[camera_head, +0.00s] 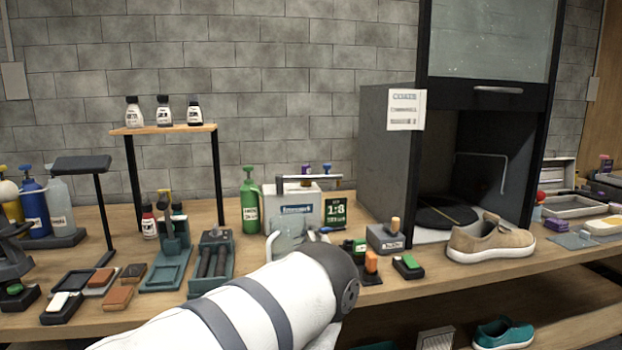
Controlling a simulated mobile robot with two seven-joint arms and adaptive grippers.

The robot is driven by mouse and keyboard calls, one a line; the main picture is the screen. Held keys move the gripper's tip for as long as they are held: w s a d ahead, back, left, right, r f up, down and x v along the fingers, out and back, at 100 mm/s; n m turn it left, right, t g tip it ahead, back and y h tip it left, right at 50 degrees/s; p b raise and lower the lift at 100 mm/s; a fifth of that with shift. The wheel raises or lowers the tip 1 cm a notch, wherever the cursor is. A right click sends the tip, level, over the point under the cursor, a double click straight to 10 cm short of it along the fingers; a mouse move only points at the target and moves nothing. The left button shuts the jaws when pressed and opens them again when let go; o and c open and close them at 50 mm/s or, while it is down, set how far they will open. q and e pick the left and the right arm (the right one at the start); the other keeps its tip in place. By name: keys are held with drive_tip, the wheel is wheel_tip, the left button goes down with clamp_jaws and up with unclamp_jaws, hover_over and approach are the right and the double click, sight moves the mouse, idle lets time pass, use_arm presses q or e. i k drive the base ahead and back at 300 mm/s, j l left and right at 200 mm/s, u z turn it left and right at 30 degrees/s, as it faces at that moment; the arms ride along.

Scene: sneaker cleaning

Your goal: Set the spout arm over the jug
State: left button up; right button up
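A white dispenser box (293,198) with a blue label stands near the middle of the table. A thin grey bar (312,180), which looks like the spout arm, lies level across its top and reaches past its right side. A clear, pale vessel (286,238), which looks like the jug, stands in front of the box. Its lower part is hidden by my white arm, which rises from the bottom left. I cannot tell whether the bar is over the vessel. No gripper of mine can be made out; the arm's dark joint covers the area just in front of the vessel.
A green bottle (249,201) stands left of the box and a dark 1:8 sign (335,212) right of it. Small blocks and brushes crowd the table's front edge. A tan sneaker (490,240) sits before the dark cabinet (386,145).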

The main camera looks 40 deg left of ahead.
sight(279, 178)
drive_tip(key=u, duration=1.35)
drive_tip(key=i+l+u, duration=0.1)
drive_tip(key=l+u, duration=0.15)
drive_tip(key=l, duration=0.25)
drive_tip(key=l+u, duration=0.3)
drive_tip(key=l, duration=0.2)
